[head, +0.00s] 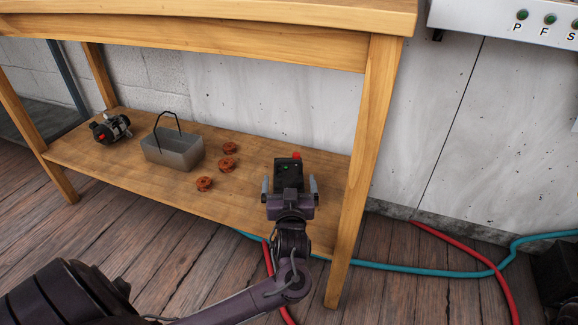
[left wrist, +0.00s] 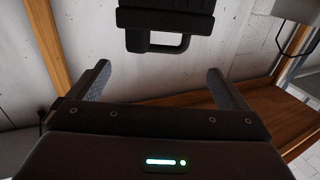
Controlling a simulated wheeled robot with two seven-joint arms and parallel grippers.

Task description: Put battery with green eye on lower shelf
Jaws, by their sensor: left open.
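The battery (head: 288,172) is dark, with a green spot on its top and a red terminal cap at its back right. It is at the right end of the lower wooden shelf (head: 235,203), and appears to stand on it. In the left wrist view its dark body (left wrist: 165,20) with a handle loop is ahead of the fingers. My left gripper (head: 289,187) is open, its fingers either side of the battery's near side in the head view. In the left wrist view the space between the fingertips (left wrist: 158,78) is empty. The battery's base is hidden. My right gripper is not in view.
A grey metal tote (head: 172,152) with a black handle, several orange-brown round parts (head: 229,148) and an alternator (head: 111,128) sit left on the shelf. The table's right leg (head: 362,175) stands close right of my gripper. Red and teal hoses (head: 455,272) lie on the floor.

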